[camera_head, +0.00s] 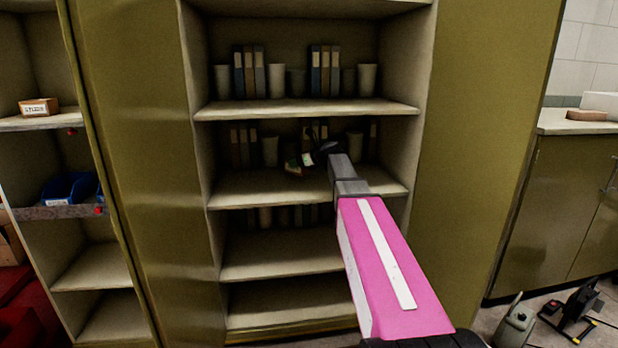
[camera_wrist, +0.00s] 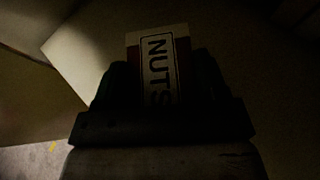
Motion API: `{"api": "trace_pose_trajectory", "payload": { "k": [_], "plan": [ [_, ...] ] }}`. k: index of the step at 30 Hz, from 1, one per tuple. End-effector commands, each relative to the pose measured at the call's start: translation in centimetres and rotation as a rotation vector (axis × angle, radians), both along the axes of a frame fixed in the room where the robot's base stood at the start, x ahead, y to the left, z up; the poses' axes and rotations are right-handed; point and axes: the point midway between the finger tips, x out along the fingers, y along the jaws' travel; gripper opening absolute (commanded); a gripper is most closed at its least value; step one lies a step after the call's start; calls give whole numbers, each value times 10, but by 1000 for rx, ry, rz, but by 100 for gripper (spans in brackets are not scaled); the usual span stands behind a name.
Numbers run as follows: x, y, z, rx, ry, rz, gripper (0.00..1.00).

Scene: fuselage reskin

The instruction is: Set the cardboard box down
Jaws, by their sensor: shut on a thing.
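The cardboard box (camera_wrist: 158,62) shows in the wrist view, with a pale label reading "NUTS". It sits between the fingers of my gripper (camera_wrist: 160,88), which is shut on it. In the head view my arm reaches into the open cabinet, and my gripper (camera_head: 318,154) is at the second visible shelf (camera_head: 300,186). A small brown and pale patch by the gripper appears to be the box (camera_head: 295,163). The gripper partly covers it, and I cannot tell whether it touches the shelf.
Binders (camera_head: 249,72) and cups (camera_head: 276,81) stand along the shelf above and at the back of this one. The lower shelf (camera_head: 280,255) has bare front space. A box (camera_head: 38,107) and a blue bin (camera_head: 70,188) are on the left rack.

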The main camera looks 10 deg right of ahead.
Motion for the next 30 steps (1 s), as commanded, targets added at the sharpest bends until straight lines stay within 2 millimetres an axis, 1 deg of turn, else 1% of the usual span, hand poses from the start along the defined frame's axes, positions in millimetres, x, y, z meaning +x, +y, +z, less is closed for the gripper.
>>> {"api": "trace_pose_trajectory", "payload": {
  "k": [1, 3, 6, 9, 14, 17, 21, 23, 30],
  "plan": [
    [-1, -11, -6, 1, 1, -3, 27],
    [-2, -22, -14, 2, 2, -1, 27],
    [-2, -36, -21, 2, 0, -2, 27],
    [-3, -43, -25, 2, -1, 0, 27],
    [-4, -46, -31, 2, 0, 1, 27],
    [-4, -46, -41, 2, 1, 0, 27],
    [-4, -45, -60, 2, 2, 0, 27],
    [-4, -45, -66, 2, 2, 0, 27],
    [-4, -45, -67, 2, -1, 1, 27]
  ]
}}
